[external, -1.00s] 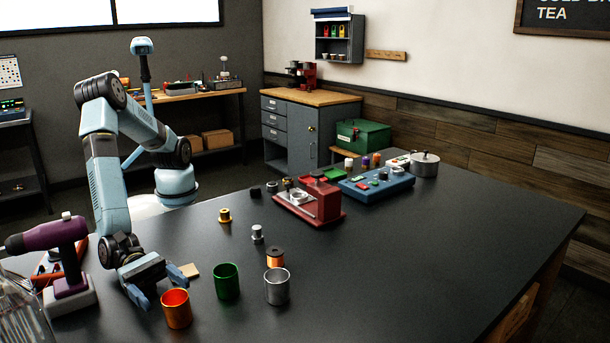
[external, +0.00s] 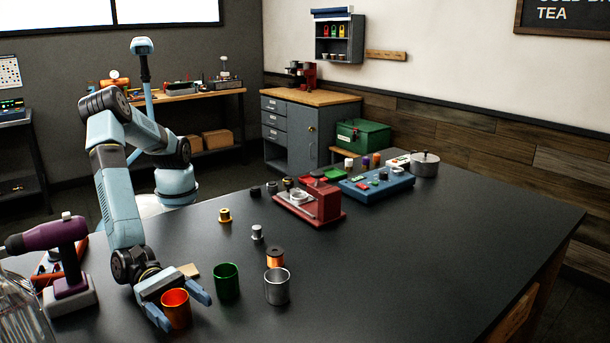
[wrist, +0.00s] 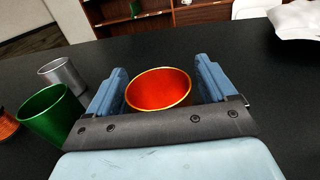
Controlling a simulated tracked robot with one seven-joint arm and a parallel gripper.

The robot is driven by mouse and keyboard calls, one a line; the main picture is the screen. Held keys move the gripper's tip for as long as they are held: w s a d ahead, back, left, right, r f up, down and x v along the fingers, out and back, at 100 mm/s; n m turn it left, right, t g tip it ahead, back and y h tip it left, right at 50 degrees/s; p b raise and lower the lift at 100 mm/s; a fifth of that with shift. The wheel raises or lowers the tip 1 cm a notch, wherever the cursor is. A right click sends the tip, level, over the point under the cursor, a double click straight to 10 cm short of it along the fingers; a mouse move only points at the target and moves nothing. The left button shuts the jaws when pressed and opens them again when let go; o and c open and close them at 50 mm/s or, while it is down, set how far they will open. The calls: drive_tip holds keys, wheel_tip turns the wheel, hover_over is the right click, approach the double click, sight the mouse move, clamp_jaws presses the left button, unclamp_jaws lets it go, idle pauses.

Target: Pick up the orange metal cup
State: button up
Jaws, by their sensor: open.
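The orange metal cup (external: 176,309) stands upright near the front left edge of the dark table. My gripper (external: 182,314) is open, with one finger on either side of the cup. In the wrist view the cup (wrist: 158,89) sits between the two blue fingers of my gripper (wrist: 160,88), its open rim facing up. A narrow gap shows between the cup and each finger at rim height. The lower part of the cup is hidden behind the gripper in the wrist view.
A green cup (external: 227,282) stands close to the right finger in the external view, with a silver cup (external: 277,287) beyond it. A copper-coloured spool (external: 275,257) is behind them. A purple drill (external: 60,255) stands at left. The table's right side is clear.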

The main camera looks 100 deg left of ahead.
drive_tip(key=shift+c, duration=0.4)
drive_tip(key=c, duration=1)
drive_tip(key=shift+r, duration=0.1)
